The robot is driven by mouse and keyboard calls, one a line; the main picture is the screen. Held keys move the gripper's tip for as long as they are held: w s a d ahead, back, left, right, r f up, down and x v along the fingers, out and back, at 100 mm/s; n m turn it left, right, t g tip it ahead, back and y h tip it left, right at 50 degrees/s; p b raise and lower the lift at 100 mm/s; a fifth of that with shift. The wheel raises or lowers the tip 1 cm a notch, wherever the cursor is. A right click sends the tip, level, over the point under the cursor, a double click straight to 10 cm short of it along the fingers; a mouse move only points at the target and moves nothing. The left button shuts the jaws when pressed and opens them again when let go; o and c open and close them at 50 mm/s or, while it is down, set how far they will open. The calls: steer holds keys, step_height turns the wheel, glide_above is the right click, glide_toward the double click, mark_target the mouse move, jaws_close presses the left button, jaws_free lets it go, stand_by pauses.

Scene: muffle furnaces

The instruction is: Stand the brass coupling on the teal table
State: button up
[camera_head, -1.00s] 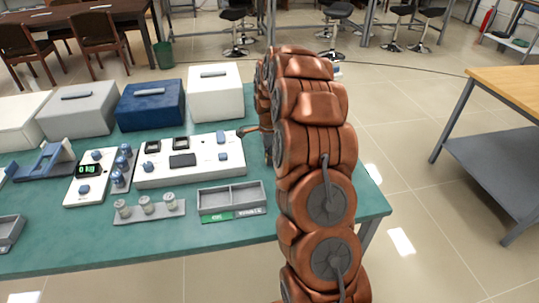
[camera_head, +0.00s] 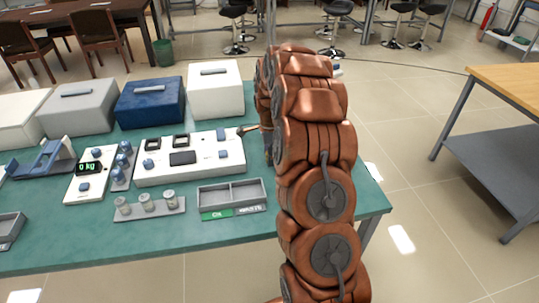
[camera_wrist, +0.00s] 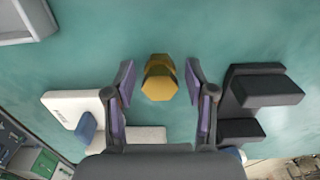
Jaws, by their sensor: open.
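The brass coupling (camera_wrist: 159,78) shows in the wrist view as a gold piece, with one hexagonal end facing the camera. It is over the teal table (camera_wrist: 90,75), between the two fingers of my gripper (camera_wrist: 160,74). The fingers are open, with a gap on each side of the coupling. I cannot tell whether its lower end touches the table. In the head view the teal table (camera_head: 150,245) spans the left and middle. My arm hides the coupling and most of my gripper there.
In the wrist view a dark block (camera_wrist: 262,92) is right of the gripper and a white device (camera_wrist: 75,110) is left. In the head view a grey divided tray (camera_head: 231,193), a weight rack (camera_head: 148,208) and a white panel (camera_head: 188,158) stand left of my arm.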

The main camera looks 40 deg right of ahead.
step_height(320, 180, up, 12)
steer(key=b, duration=0.3)
steer(key=s+a+r+n, duration=0.4)
steer(key=s+a+n, duration=0.35)
steer(key=a, duration=0.35)
steer(key=s+a+f+n, duration=0.1)
steer(key=s+a+n, duration=0.3)
steer(key=s, duration=0.6)
steer(key=s+a+f+n+g, duration=0.1)
steer(key=s+a+n, duration=0.4)
steer(key=s, duration=0.5)
steer(key=s+a+f+n, duration=0.2)
steer(key=s+a+n, duration=0.2)
steer(key=s, duration=0.6)
steer(key=shift+s+a+n+g, duration=0.15)
steer(key=shift+a+n+g, duration=0.25)
steer(key=shift+n, duration=0.65)
steer(key=shift+r, duration=0.1)
